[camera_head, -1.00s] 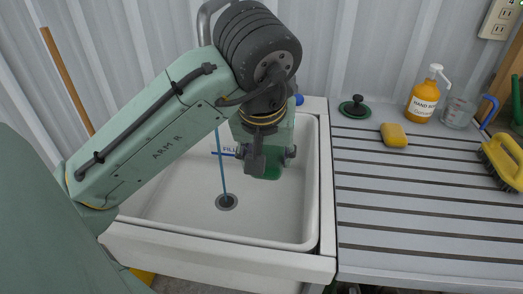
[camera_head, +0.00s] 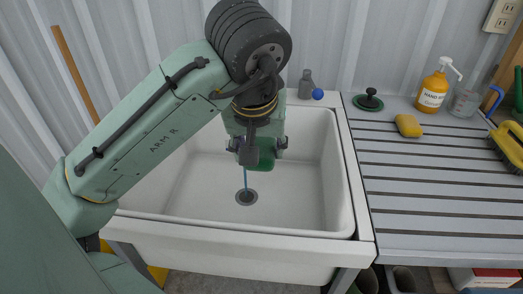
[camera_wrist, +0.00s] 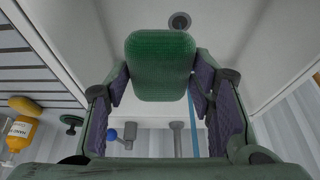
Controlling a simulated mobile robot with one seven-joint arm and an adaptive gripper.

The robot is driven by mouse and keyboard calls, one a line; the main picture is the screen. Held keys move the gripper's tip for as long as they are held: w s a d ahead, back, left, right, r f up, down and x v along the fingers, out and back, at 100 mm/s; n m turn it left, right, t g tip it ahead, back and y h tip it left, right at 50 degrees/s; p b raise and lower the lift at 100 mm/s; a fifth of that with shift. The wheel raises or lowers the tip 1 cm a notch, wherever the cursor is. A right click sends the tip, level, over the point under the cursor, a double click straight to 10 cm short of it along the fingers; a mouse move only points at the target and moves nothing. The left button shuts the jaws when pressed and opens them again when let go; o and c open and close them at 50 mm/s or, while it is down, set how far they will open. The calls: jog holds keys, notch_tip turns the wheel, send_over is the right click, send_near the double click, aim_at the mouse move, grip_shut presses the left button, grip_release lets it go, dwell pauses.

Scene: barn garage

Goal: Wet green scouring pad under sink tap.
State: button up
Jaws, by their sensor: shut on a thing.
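The green scouring pad (camera_head: 262,165) is held below my gripper (camera_head: 258,150), over the white sink basin (camera_head: 310,180). In the wrist view the pad (camera_wrist: 160,65) sits between both fingers of my gripper (camera_wrist: 160,80), which is shut on it. A thin blue water stream (camera_head: 245,180) falls to the drain (camera_head: 246,197), near the pad's left edge. In the wrist view the stream (camera_wrist: 193,125) runs close by the right finger. I cannot tell whether it touches the pad. The tap is mostly hidden behind my arm in the head view; a grey post, likely its stem (camera_wrist: 178,140), shows in the wrist view.
A blue knob (camera_head: 318,94) and grey fitting (camera_head: 306,84) stand on the sink's back rim.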

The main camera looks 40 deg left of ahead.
jog(key=w+a+f, duration=0.2)
jog(key=w+a, duration=0.4)
jog(key=a, duration=0.4)
jog(key=shift+a+f, duration=0.25)
jog(key=shift+a, duration=0.1)
dwell(0.6)
jog(key=shift+s+d+b, duration=0.15)
jog(key=shift+s+d, duration=0.5)
jog(key=shift+d, duration=0.5)
jog(key=shift+s+d+b, duration=0.1)
jog(key=shift+s+d, duration=0.6)
jog(key=shift+d, duration=0.5)
jog(key=shift+s+d+b, duration=0.15)
jog(key=shift+s+d, duration=0.5)
jog(key=shift+d, duration=0.5)
jog(key=shift+r, duration=0.1)
jog(key=shift+s+d+r+p, duration=0.1)
jog(key=shift+d+r+p, duration=0.1)
jog(key=shift+r+p, duration=0.15)
jog(key=s+d+r+p, duration=0.1)
jog(key=d+r+p, duration=0.1)
jog(key=d+p, duration=0.1)
jog(key=shift+s+r+p, duration=0.3)
jog(key=shift+s, duration=0.05)
jog(key=shift+s+d+r+p, duration=0.25)
jog(key=shift+s+d+p, duration=0.05)
jog(key=shift+d+p, duration=0.15)
